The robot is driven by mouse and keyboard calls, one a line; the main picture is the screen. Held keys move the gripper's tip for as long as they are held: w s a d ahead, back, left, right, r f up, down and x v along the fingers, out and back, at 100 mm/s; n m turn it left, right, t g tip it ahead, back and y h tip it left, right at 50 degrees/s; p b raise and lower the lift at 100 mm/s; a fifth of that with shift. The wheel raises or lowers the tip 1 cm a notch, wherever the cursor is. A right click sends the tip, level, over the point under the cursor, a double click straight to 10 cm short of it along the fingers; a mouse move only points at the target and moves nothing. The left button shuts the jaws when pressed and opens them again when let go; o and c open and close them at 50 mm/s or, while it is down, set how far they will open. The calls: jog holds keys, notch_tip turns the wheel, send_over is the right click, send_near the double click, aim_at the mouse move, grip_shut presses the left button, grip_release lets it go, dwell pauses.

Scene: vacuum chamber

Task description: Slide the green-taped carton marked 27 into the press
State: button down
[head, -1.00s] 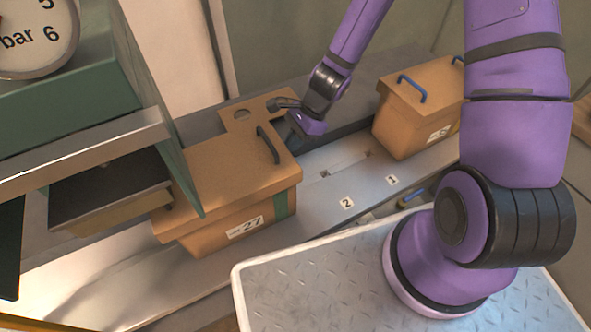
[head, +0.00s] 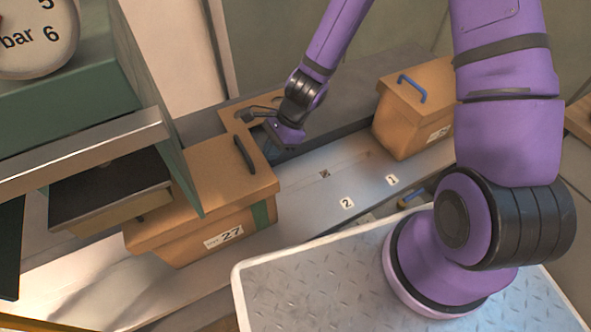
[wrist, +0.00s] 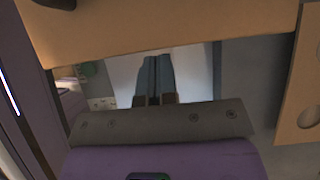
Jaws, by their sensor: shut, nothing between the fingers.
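The carton marked 27 (head: 200,205) has a vertical green tape strip and a black handle on its lid. It sits on the grey bench, its left part under the press's green frame. The press (head: 110,190) is at the left, with a dark plate above the bench. My gripper (head: 270,152) is shut and empty at the carton's right end. In the wrist view its blue fingers (wrist: 154,75) point at the carton's side, below the lid edge (wrist: 160,50). I cannot tell whether the fingertips touch the carton.
A brown piece with a round hole (wrist: 300,90) is close beside my gripper. Labels 2 (head: 347,203) and 1 (head: 392,180) mark the bench, with bare surface between the cartons. A pressure gauge (head: 38,38) is at upper left.

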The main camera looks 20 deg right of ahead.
aim_at(242, 147)
jog(key=shift+s+a, duration=0.4)
jog(key=shift+a, duration=1.6)
jog(key=shift+s+a, duration=0.35)
jog(key=shift+a, duration=1.7)
jog(key=shift+s+a, duration=0.4)
jog(key=shift+a, duration=1.6)
jog(key=shift+w+d+r, duration=0.2)
jog(key=shift+d+r, duration=0.55)
jog(key=shift+d, duration=0.25)
jog(key=shift+w+d+r, duration=0.15)
jog(key=shift+d+r, duration=0.6)
jog(key=shift+d, duration=0.25)
